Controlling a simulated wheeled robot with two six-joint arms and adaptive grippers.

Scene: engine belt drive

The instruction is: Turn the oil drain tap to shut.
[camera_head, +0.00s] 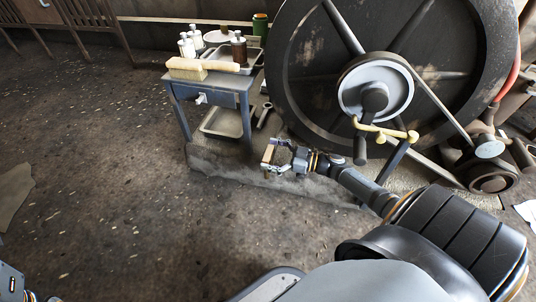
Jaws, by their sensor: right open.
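A small white fitting (201,98), which looks like the tap, sticks out of the front of the blue bench (181,91). It is too small to tell which way its handle is turned. My right gripper (271,156) is open, to the right of and lower in the picture than the fitting, and apart from it. A small tan piece shows at its fingertips; I cannot tell whether it is part of the gripper. Part of my left arm's end (29,296) shows at the bottom left corner, mostly cut off by the picture edge.
A metal tray (222,123) lies under the bench. A brush (188,69), bottles (239,49) and a pan stand on top. A large dark flywheel (290,75) with a yellowish crank-like bar (385,131) stands at the right.

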